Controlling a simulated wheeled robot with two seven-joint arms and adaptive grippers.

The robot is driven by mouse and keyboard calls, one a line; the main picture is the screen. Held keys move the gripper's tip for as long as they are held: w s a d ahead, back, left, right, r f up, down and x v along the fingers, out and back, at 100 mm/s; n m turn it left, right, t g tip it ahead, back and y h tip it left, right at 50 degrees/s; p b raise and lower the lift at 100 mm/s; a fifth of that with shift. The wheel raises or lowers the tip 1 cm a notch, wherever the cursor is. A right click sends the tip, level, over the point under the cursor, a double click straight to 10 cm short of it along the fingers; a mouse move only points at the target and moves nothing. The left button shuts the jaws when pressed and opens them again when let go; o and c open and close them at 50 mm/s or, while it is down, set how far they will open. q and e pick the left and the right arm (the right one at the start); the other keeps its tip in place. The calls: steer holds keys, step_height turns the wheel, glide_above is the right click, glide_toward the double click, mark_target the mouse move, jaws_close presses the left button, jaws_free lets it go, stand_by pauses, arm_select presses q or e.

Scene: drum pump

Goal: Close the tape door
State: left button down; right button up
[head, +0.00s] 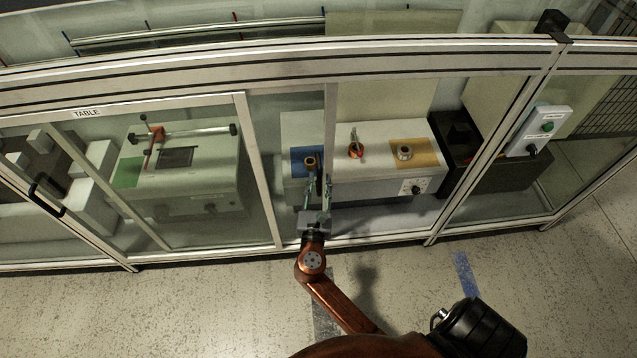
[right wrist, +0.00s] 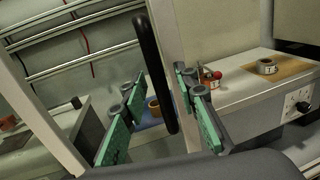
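The tape door is a sliding glazed panel whose pale upright stile (head: 330,130) stands right of the "TABLE" door's edge (head: 262,170), with a gap between them. Its black bar handle (right wrist: 155,70) stands upright on the stile. My right gripper (head: 320,192) is at the handle in the head view. In the right wrist view its green finger pads (right wrist: 160,130) are spread apart, with the handle between them. I cannot tell if either pad touches it. My left gripper is not in view.
Behind the glass is a white bench (head: 375,190) with tape rolls on blue and orange mats. Another machine (head: 190,190) stands behind the "TABLE" door (head: 87,113). A control box (head: 540,130) is at the right. The floor in front (head: 180,310) is clear.

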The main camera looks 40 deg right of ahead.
steer(key=shift+c, duration=0.3)
jaws_close()
stand_by(0.4)
